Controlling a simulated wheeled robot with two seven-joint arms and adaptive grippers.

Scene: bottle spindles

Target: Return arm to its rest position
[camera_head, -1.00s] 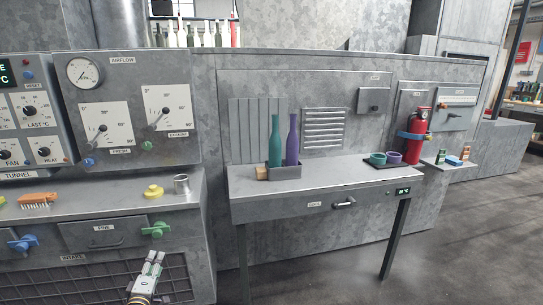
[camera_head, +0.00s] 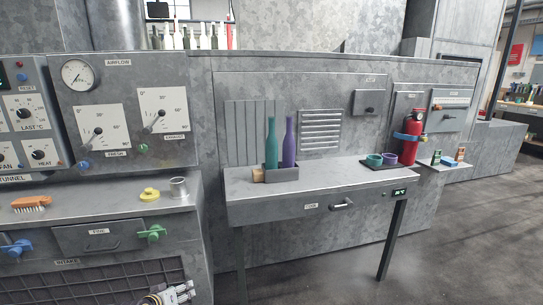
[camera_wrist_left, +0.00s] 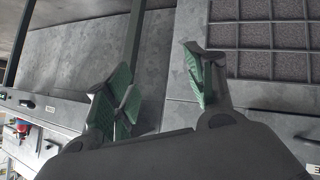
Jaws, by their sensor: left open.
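My left gripper (camera_head: 178,293) is at the bottom edge of the head view, low in front of the grille under the left bench. Most of its arm is out of the frame. In the left wrist view its two green-padded fingers (camera_wrist_left: 160,88) stand apart with nothing between them. My right gripper is not in view. A teal bottle (camera_head: 271,143) and a purple bottle (camera_head: 289,143) stand upright in a grey holder (camera_head: 282,175) on the table, apart from the gripper.
The metal table (camera_head: 330,188) has a teal ring (camera_head: 374,160) and a purple ring (camera_head: 390,159) on a dark mat. The left bench (camera_head: 100,211) holds an orange brush (camera_head: 30,203), a yellow knob-like piece (camera_head: 150,195) and a metal cup (camera_head: 179,188). Floor (camera_head: 470,230) at the right is clear.

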